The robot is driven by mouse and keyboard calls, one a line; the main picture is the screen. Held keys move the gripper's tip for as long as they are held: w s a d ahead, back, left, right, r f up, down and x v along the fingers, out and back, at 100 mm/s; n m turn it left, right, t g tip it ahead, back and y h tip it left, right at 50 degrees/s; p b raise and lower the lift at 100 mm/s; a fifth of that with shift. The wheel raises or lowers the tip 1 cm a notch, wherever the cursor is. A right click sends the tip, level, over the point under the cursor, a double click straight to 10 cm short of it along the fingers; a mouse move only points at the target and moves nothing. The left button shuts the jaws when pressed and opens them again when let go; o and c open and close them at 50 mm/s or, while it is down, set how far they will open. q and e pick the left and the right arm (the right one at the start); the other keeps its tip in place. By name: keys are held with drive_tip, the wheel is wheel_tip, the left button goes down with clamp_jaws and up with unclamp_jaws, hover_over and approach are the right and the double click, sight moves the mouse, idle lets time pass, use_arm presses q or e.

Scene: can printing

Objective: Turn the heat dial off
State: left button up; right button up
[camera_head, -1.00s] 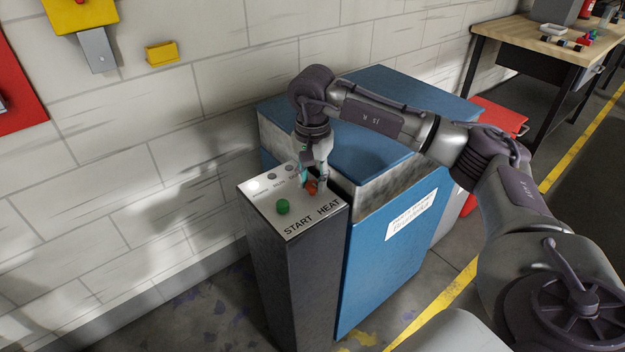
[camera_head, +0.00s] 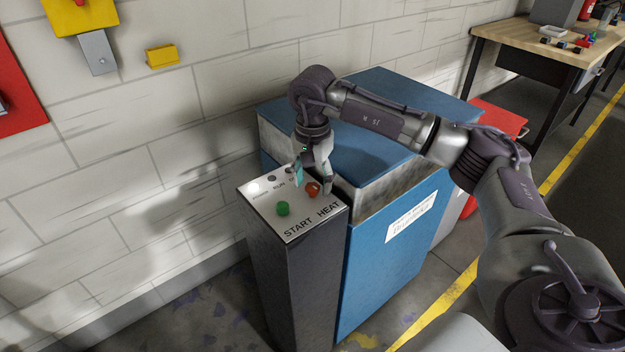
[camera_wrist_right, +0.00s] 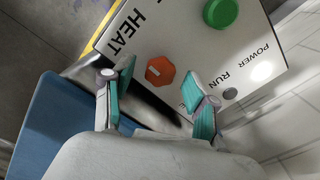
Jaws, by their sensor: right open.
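The heat dial (camera_head: 313,189) is a small orange-red knob on the white top panel of the dark control box, beside the word HEAT. In the right wrist view the heat dial (camera_wrist_right: 160,71) shows as an octagonal orange knob. My right gripper (camera_head: 314,186) is over the panel, pointing down. In the right wrist view my right gripper (camera_wrist_right: 161,90) is open, with one teal-padded finger on each side of the dial and gaps between. The fingers do not appear to touch the dial. My left gripper is not in view.
A green START button (camera_head: 283,208) sits left of the dial. The indicator lamps (camera_head: 254,186) line the panel's back edge. A blue machine (camera_head: 385,270) stands right behind the box. The white brick wall (camera_head: 150,120) is behind. A wooden table (camera_head: 520,36) stands far right.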

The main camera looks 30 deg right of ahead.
sight(313, 185)
wheel_tip(313, 185, up, 12)
idle(0.4)
drive_tip(key=shift+f, duration=0.15)
idle(0.3)
